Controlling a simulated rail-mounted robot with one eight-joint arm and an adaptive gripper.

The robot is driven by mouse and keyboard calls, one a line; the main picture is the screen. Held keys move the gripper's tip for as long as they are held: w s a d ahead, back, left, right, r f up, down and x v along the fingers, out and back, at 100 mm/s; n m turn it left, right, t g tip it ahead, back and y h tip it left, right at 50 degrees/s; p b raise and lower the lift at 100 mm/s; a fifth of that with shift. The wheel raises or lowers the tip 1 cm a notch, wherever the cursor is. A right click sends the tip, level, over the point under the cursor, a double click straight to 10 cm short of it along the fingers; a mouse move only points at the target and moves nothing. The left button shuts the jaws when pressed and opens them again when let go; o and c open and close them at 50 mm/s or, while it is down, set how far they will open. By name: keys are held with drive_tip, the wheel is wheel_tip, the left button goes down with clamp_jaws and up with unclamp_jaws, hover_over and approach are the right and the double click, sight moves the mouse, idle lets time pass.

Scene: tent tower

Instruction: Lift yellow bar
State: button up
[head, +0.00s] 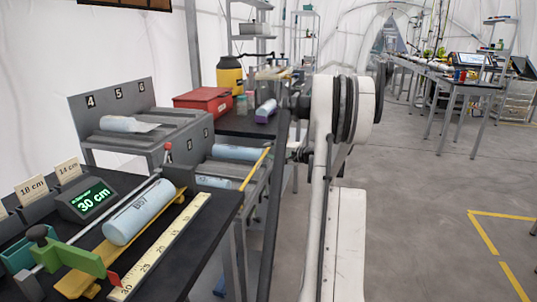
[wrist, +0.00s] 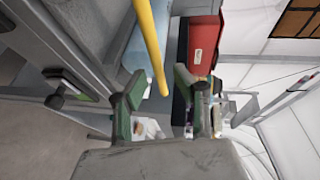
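The yellow bar (head: 254,169) is thin and slants over the rack that holds pale blue cylinders (head: 240,153) in the head view. In the wrist view the yellow bar (wrist: 151,45) runs down from the top edge, and its lower end appears between my gripper's fingers. My gripper (wrist: 160,84) has green-and-dark fingers spread apart, with nothing clamped between them. I cannot tell the depth between the bar and the fingers. In the head view I cannot make out my gripper clearly.
A black table (head: 205,220) at front left holds a cylinder marked B57 (head: 140,212), a yellow ruler (head: 160,250) and a 30 cm display (head: 88,203). A red box (head: 203,101) stands behind the rack. The grey floor (head: 420,200) on the right is largely clear.

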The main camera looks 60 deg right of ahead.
drive_tip(key=shift+w, duration=0.45)
clamp_jaws()
